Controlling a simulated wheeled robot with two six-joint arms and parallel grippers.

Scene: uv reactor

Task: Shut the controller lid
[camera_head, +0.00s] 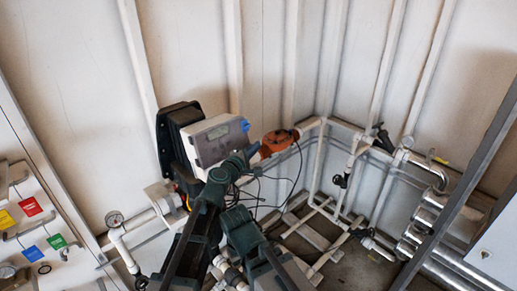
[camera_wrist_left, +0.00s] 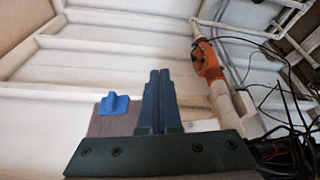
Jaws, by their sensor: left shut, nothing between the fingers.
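The controller is a black housing (camera_head: 176,132) on the back wall, with a pale grey lid panel (camera_head: 208,158) in front and to its right. The panel stands off the housing at an angle. In the left wrist view, the blue tab (camera_wrist_left: 114,107) is left of the fingers. My left gripper (camera_head: 254,151) is shut and empty, at the lid's lower right end. It also shows in the left wrist view (camera_wrist_left: 158,73). I cannot tell whether it touches the lid. My right gripper is not in view.
An orange-brown valve or fitting (camera_head: 279,142) sits on the white pipe just right of my left gripper. Black cables (camera_head: 262,198) hang below it. Steel pipes (camera_head: 427,215) run at right. Wall above is clear.

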